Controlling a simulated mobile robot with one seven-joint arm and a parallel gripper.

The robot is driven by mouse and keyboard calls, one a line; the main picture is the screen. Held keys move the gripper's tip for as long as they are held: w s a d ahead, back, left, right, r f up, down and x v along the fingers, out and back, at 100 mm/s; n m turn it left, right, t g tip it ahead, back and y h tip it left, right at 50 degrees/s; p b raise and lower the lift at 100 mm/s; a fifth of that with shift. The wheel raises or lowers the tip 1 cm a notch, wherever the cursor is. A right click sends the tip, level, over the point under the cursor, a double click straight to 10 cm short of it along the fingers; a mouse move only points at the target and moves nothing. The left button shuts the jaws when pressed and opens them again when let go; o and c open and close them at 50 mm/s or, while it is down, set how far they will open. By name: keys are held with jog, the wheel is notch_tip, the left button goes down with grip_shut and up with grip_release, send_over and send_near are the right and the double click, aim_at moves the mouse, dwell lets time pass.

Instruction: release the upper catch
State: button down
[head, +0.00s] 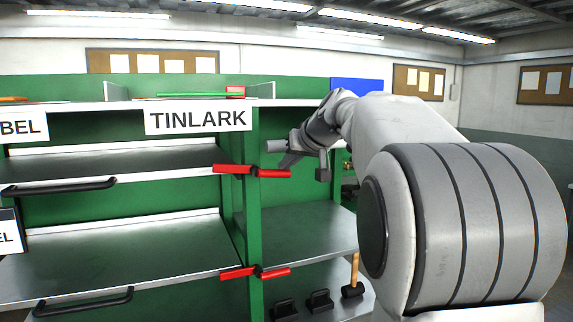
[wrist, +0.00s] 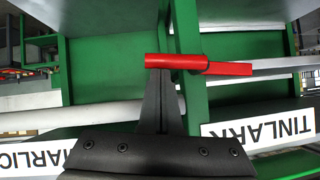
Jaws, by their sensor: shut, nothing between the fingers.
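The upper catch (head: 252,170) is a red bar with a dark pivot in its middle, lying roughly level across the green upright below the TINLARK sign. It also shows in the wrist view (wrist: 228,68), where the picture is upside down. My gripper (head: 284,165) is shut and empty at the catch's right arm in the head view. In the wrist view its closed fingertips (wrist: 159,74) overlap the catch's left end. I cannot tell whether they touch it. The lower catch (head: 256,273), also red, lies across the same upright further down, slightly tilted.
The green rack's upright (head: 253,217) separates two bays. Shelves with black handles (head: 60,187) are at the left. A mallet (head: 353,277) and black blocks (head: 320,300) stand on the lower right shelf. A green rod (head: 190,95) lies on top. The right bay's middle shelf (head: 305,232) is bare.

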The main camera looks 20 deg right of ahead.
aim_at(290, 176)
jog(key=f+y+b, duration=0.1)
jog(key=f+m+b, duration=0.1)
jog(key=f+m+y+b, duration=0.1)
jog(key=b, duration=0.1)
jog(key=shift+d+f+y, duration=0.15)
jog(key=shift+d+y, duration=0.15)
jog(key=a+f+m+t+y+b, duration=0.3)
jog(key=f+m+y+b, duration=0.2)
jog(key=b, duration=0.6)
jog(key=shift+a+f+m+y+b, duration=0.15)
jog(key=shift+a+m+y+b, duration=0.2)
jog(key=shift+m, duration=0.75)
jog(key=shift+d, duration=0.1)
